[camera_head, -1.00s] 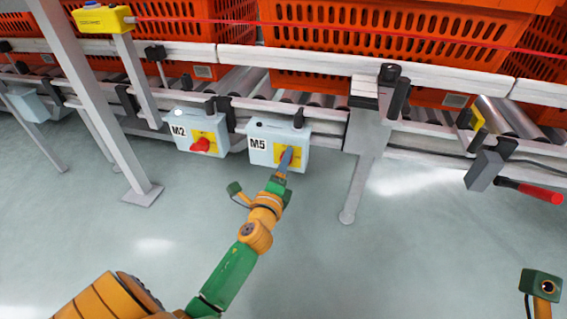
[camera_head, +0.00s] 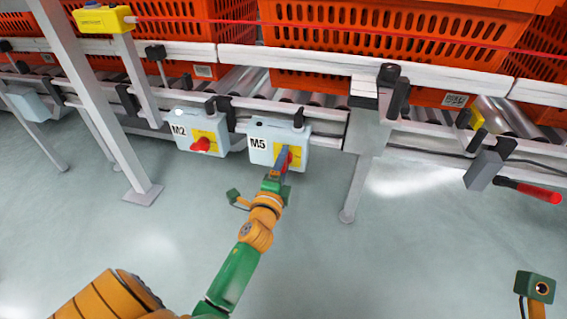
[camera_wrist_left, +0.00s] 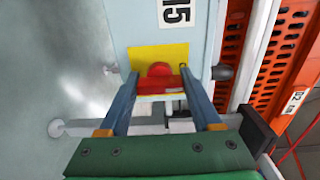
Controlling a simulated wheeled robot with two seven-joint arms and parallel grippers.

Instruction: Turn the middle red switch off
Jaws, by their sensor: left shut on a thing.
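The M5 box (camera_head: 262,157) is pale blue with a yellow plate and a red switch (camera_head: 290,160). My left gripper (camera_head: 283,160) is at this switch, its fingers partly covering it in the head view. In the left wrist view, the two blue fingers of my left gripper (camera_wrist_left: 161,78) stand on either side of the red switch (camera_wrist_left: 160,82), shut on it. The switch's red handle lies across the yellow plate (camera_wrist_left: 148,53), between the fingers. Another box, M2 (camera_head: 184,141), with its own red switch (camera_head: 201,145), is to the left. My right gripper's fingers are out of view.
Both boxes hang below a roller conveyor (camera_head: 232,82) carrying orange totes (camera_head: 390,55). A grey conveyor leg (camera_head: 359,185) stands right of M5. A grey block with a red-tipped handle (camera_head: 535,192) is farther right. The floor in front is clear.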

